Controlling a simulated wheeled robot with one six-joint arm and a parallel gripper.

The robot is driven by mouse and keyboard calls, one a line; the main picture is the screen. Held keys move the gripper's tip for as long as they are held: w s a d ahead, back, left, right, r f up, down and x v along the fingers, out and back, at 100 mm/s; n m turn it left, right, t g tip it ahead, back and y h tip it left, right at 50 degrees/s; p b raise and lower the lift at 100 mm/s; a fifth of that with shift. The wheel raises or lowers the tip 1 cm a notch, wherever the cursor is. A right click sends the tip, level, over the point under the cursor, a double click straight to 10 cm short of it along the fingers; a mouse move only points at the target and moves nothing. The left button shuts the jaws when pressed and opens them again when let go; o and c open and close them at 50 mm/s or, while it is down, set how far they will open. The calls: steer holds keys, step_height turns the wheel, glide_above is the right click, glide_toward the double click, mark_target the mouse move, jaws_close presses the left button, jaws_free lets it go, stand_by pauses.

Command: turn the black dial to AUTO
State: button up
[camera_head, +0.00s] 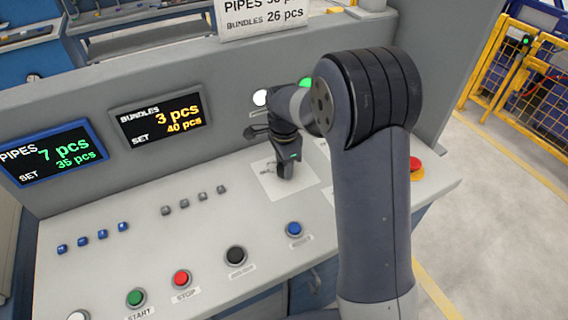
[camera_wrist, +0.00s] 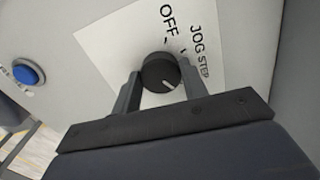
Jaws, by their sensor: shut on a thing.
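The black dial (camera_wrist: 158,68) sits on a white label plate (camera_wrist: 110,45) in the wrist view. Its white pointer mark shows on the lower right of its face. The words OFF, JOG and STEP show on the plate above and right of the dial; I see no AUTO word. My gripper (camera_wrist: 160,85) is shut on the dial, one finger on each side. In the head view my gripper (camera_head: 287,168) reaches down to the white plate (camera_head: 268,184) and hides most of the dial.
A blue button (camera_head: 294,229) is in front of the plate, with black (camera_head: 236,256), red (camera_head: 181,279) and green (camera_head: 135,298) buttons to its left. A red emergency button (camera_head: 415,166) is to the right. Small switches and two displays (camera_head: 160,118) (camera_head: 52,152) are at left.

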steer(key=o, duration=1)
steer(key=shift+c, duration=0.2)
step_height(320, 180, up, 11)
steer(key=shift+b, duration=0.3)
steer(key=shift+f, duration=0.15)
step_height(320, 180, down, 11)
steer(key=shift+r+p, duration=0.1)
steer(key=shift+p, duration=0.25)
